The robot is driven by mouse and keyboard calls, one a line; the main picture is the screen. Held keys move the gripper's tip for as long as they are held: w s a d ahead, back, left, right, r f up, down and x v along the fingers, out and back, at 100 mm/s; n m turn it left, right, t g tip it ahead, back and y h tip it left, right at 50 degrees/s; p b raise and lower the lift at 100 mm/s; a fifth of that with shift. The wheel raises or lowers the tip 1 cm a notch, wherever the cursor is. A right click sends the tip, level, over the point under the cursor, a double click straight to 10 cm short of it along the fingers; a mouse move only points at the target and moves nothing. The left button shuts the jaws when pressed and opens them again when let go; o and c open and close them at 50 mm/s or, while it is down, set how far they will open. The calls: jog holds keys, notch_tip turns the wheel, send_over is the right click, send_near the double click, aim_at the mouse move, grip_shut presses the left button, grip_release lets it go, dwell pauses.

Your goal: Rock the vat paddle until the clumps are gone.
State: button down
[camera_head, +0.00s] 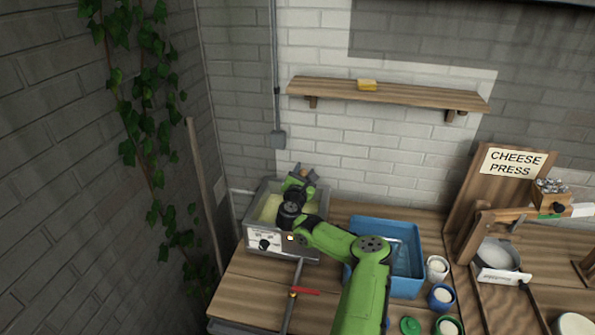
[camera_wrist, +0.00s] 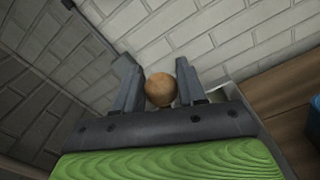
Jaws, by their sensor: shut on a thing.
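The grey metal vat (camera_head: 262,238) stands at the left end of the wooden counter, against the wall. Pale yellow contents (camera_head: 270,208) show inside it; I cannot tell whether there are clumps. My gripper (camera_head: 305,173) is over the back right part of the vat. In the wrist view, a round wooden knob (camera_wrist: 160,88), which looks like the top of the paddle handle, sits between the two grey fingers of my gripper (camera_wrist: 157,72), and they are shut on it. The paddle's lower part is hidden by my arm and the vat.
A blue tub (camera_head: 408,235) stands right of the vat, with small white and blue pots (camera_head: 437,268) beside it. A cheese press (camera_head: 470,220) is further right. A pipe with a red lever (camera_head: 305,291) runs in front.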

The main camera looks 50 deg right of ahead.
jog(key=shift+s+d+f+m, duration=0.15)
jog(key=shift+s+f+m, duration=0.05)
jog(key=shift+s+m, duration=0.15)
dwell(0.3)
jog(key=c, duration=0.8)
grip_release()
jog(key=b+v, duration=0.9)
jog(key=v, duration=0.6)
jog(key=shift+s+a, duration=0.25)
jog(key=shift+a, duration=0.05)
